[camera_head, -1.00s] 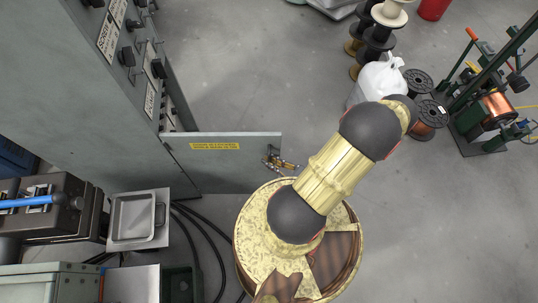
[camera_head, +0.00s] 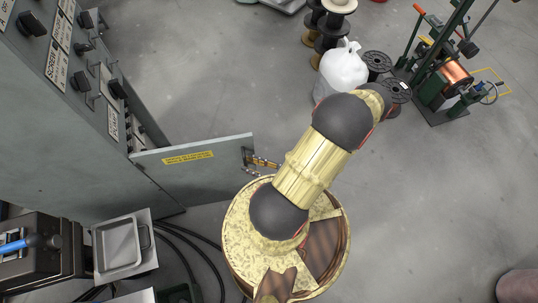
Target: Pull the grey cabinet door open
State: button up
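The grey cabinet (camera_head: 60,150) stands at the left, with dark switches and white label plates on its upper part. Its grey door (camera_head: 205,173), with a yellow label strip (camera_head: 188,158), stands swung out from the cabinet front. My gripper (camera_head: 257,162) shows only as small brassy and dark parts at the door's free edge, beside my arm. The handle area there is too small and crowded to separate clearly from the fingers. My arm hides most of the wrist. I cannot tell whether the fingers are shut on the handle.
A metal tray (camera_head: 148,237) and black cables (camera_head: 205,258) lie below the door. A white bag (camera_head: 340,70), dark spools (camera_head: 378,62) and a green winding machine (camera_head: 440,85) stand at the upper right. The floor at right is mostly clear.

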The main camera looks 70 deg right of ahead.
jog(key=s, duration=0.9)
jog(key=shift+s, duration=0.4)
jog(key=shift+d, duration=0.1)
